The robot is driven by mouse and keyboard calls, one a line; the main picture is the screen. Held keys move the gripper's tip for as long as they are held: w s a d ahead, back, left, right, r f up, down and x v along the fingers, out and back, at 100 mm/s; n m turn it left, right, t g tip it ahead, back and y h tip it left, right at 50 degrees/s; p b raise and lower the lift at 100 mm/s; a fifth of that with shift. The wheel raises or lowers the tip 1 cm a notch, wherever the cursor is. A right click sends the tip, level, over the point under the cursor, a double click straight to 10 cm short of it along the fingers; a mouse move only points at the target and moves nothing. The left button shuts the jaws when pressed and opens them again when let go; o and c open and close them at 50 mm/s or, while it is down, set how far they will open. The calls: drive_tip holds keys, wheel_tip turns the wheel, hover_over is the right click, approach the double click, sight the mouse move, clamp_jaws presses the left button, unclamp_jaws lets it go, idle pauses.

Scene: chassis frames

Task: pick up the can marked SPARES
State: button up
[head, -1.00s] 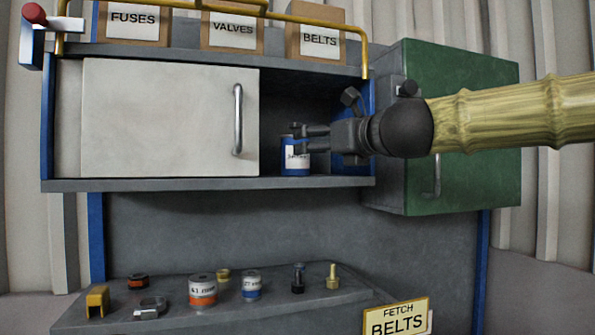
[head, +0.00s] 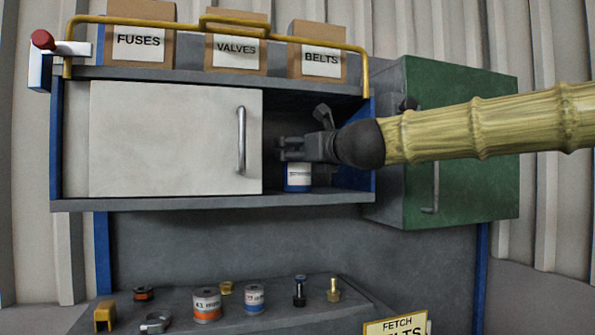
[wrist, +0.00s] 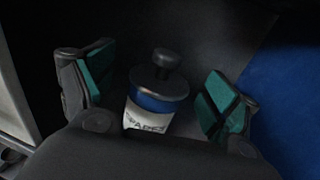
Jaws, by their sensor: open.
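The can marked SPARES (head: 298,178) is blue with a white label and stands upright on the cabinet shelf, right of the white sliding door. In the head view my gripper (head: 284,149) hides its top. In the wrist view the can (wrist: 152,112) shows a dark lid with a round knob, a blue band and a partly cut-off label reading like SPARES. My gripper (wrist: 155,95) is open, its green-padded fingers on either side of the can with visible gaps. Its palm edge hides the can's lower part.
The white door (head: 170,140) covers the cabinet's left part. A blue side wall (wrist: 290,95) is close on the right. A green door (head: 470,145) stands beyond it. A yellow rail (head: 290,36) and boxes are above. Several small items, including an orange-banded can (head: 207,304), sit on the lower bench.

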drive_tip(key=w, duration=0.1)
drive_tip(key=w+a, duration=0.1)
drive_tip(key=shift+w+f, duration=0.3)
drive_tip(key=shift+f, duration=0.05)
drive_tip(key=shift+s+d+r, duration=0.15)
drive_tip(key=shift+s+r, duration=0.05)
drive_tip(key=shift+s, duration=0.2)
drive_tip(key=shift+w+f, duration=0.15)
drive_tip(key=shift+w, duration=0.15)
drive_tip(key=c, duration=0.8)
drive_tip(key=shift+s, duration=0.1)
clamp_jaws()
drive_tip(key=shift+r, duration=0.2)
